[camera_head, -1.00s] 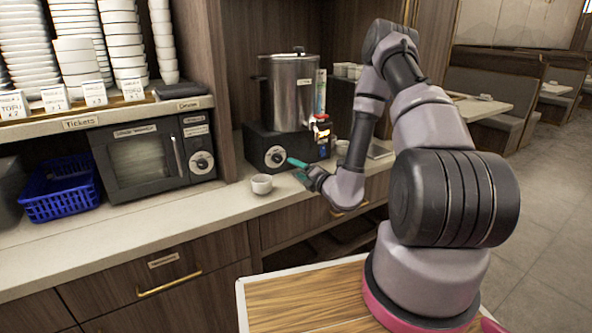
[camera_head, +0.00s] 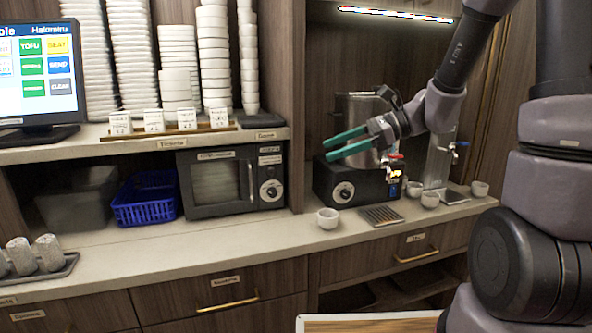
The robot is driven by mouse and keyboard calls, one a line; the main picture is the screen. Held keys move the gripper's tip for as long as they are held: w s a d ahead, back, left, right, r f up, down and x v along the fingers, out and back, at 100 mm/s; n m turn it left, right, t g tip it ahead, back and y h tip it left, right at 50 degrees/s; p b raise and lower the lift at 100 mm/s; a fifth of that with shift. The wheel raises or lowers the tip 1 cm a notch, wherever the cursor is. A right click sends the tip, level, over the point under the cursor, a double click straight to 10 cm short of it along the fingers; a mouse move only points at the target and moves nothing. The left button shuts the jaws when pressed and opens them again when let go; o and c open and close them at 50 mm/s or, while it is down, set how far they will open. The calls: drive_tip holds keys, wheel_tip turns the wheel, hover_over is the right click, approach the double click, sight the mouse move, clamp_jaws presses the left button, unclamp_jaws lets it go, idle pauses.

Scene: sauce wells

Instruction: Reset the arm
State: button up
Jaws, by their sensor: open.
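My gripper (camera_head: 335,149) has two teal fingers, spread apart with nothing between them. It points left and is raised in front of the steel urn (camera_head: 356,112), above the counter. My arm comes in from the right side of the head view. A small white cup (camera_head: 327,218) stands upright on the counter below the gripper, apart from it. The urn sits on a black base with a dial (camera_head: 343,192) and a tap with a red top. My fingers and wrist hide part of the urn.
A black microwave (camera_head: 222,182), a blue basket (camera_head: 146,199) and a screen (camera_head: 38,73) stand to the left. Stacked bowls (camera_head: 215,55) fill the upper shelf. A drip tray (camera_head: 381,215) and several cups (camera_head: 430,199) are at right. The counter's left-middle front is clear.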

drive_tip(key=s+d+r+n+t+h, duration=0.3)
drive_tip(key=s+d+r+n+h, duration=0.2)
drive_tip(key=d+n, duration=0.1)
drive_tip(key=s+d+r+n+t+h, duration=0.3)
drive_tip(key=s+d+r+n+h, duration=0.2)
drive_tip(key=d, duration=0.4)
drive_tip(key=shift+s+d+r+n+h, duration=0.2)
drive_tip(key=shift+s+n+h, duration=0.45)
drive_tip(key=shift+n, duration=0.45)
